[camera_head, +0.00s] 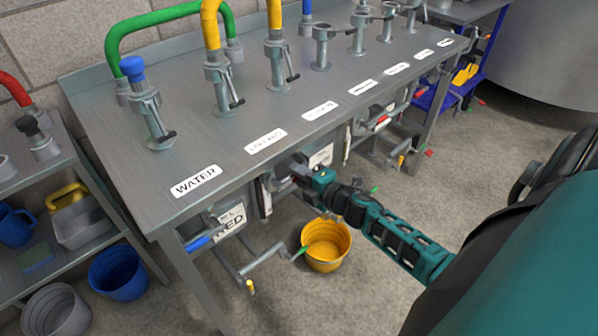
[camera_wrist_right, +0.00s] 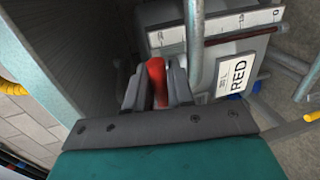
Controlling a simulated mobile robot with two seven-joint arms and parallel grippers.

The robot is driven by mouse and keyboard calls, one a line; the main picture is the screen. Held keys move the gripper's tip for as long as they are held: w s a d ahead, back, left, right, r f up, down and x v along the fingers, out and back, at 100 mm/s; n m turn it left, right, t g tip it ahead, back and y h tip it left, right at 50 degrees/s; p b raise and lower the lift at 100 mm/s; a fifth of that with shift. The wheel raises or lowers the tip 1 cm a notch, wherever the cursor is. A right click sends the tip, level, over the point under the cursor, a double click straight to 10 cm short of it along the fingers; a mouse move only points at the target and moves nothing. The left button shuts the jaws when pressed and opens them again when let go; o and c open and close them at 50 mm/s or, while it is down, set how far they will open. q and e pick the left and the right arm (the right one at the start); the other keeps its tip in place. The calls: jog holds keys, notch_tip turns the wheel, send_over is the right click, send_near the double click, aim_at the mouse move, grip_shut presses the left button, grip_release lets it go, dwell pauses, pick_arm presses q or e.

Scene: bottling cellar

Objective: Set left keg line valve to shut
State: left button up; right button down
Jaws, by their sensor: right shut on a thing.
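A red handle (camera_wrist_right: 157,78) stands between the two dark fingers of my right gripper (camera_wrist_right: 157,92) in the right wrist view. The fingers are closed on it from both sides. In the head view my right gripper (camera_head: 297,173) reaches under the front edge of the bench, and the handle in its jaws is hidden there. I cannot tell from the handle alone whether its valve is open or shut. A plate reading RED (camera_wrist_right: 236,75) hangs to the right of the handle in the wrist view. My left gripper is not in view.
The steel bench (camera_head: 215,130) carries a row of pipe fittings and labels, one reading WATER (camera_head: 196,181). Pipes and a blue handle (camera_head: 207,238) stick out below its front. A yellow bucket (camera_head: 326,245) stands on the floor under my right arm. A shelf with buckets stands at left.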

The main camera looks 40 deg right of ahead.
jog(key=c, duration=1.1)
grip_release()
jog(key=p+v, duration=0.2)
jog(key=v, duration=1.1)
jog(key=shift+r, duration=0.15)
